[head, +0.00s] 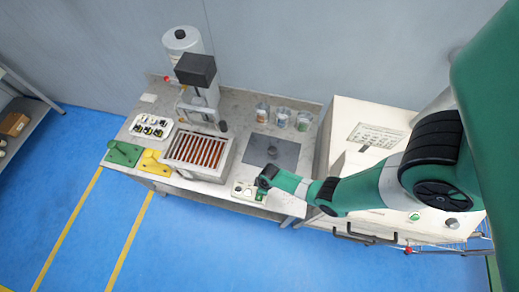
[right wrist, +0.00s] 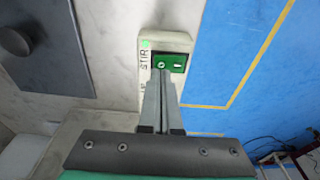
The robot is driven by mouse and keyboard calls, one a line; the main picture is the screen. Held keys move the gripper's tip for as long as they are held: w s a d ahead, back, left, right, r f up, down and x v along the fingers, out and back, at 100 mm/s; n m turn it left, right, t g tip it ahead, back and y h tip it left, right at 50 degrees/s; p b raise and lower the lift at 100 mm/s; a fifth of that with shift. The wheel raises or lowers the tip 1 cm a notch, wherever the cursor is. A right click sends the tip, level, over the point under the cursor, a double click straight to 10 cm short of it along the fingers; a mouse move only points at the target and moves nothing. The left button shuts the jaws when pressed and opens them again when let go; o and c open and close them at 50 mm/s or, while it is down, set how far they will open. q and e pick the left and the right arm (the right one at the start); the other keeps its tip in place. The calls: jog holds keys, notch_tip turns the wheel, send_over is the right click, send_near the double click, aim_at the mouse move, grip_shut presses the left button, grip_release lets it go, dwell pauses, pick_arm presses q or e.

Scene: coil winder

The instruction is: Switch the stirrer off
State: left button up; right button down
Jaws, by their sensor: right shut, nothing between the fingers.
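The stirrer's switch box (right wrist: 150,75) is pale, with a label reading "STIR" and a green rocker switch (right wrist: 172,62) in a dark frame. A small bright green light (right wrist: 146,44) shows on the box beside the switch. My right gripper (right wrist: 161,74) is shut and empty, its fingertips over the lower left edge of the rocker; I cannot tell whether they touch it. In the head view the box (head: 240,188) sits at the bench's front edge, partly hidden by my right gripper (head: 260,188). My left gripper is not in view.
A dark square plate (head: 285,150) with a round knob lies behind the box. A metal tray with copper-coloured rods (head: 200,152) stands to its left. Several cups (head: 282,117) stand at the back. A white cabinet (head: 345,125) is at right.

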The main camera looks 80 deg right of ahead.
jog(key=shift+f+b, duration=0.85)
jog(key=shift+f, duration=0.05)
jog(key=shift+r, duration=0.1)
notch_tip(320, 180, up, 7)
jog(key=p, duration=0.7)
dwell(0.4)
